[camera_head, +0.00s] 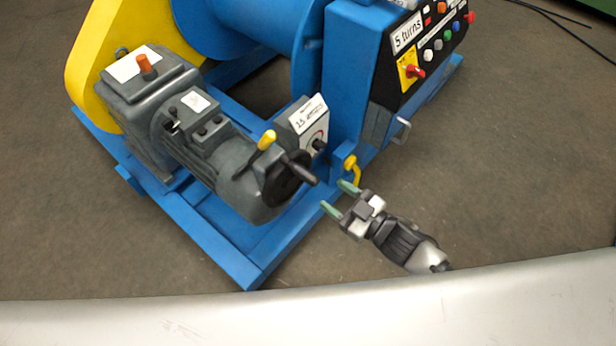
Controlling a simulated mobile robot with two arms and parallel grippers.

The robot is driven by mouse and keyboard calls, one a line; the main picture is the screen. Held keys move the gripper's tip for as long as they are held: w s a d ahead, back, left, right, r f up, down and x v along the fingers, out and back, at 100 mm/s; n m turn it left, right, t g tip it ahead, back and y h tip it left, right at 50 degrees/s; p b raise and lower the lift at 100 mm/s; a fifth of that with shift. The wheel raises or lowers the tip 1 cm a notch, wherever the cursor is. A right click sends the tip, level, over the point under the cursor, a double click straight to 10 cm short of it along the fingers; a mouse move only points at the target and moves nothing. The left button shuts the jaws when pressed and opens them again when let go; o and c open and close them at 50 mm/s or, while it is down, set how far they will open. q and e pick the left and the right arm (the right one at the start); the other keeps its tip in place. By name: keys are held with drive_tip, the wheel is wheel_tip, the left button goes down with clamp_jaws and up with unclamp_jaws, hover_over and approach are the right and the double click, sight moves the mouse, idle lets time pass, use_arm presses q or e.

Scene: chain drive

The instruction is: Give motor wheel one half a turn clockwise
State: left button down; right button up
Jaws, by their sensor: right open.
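The grey motor (205,135) lies on the blue frame, with a dark round wheel (284,180) on its near right end. A black handle (301,168) sticks out from the wheel toward the lower right. A yellow-tipped lever (266,140) stands at the wheel's upper left edge. My right gripper (336,197) is open and empty, with green fingertips, just to the lower right of the black handle and apart from it. My left gripper is not in view.
A blue control box (350,75) with a panel of coloured buttons stands behind. A yellow hook-shaped handle (352,169) is close beside my right gripper. The blue base frame (240,262) runs below the motor. The grey floor (520,180) is clear on the right.

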sight(308, 177)
drive_tip(key=x, duration=0.8)
drive_tip(key=shift+w+a+f, duration=0.1)
drive_tip(key=shift+w, duration=0.05)
clamp_jaws()
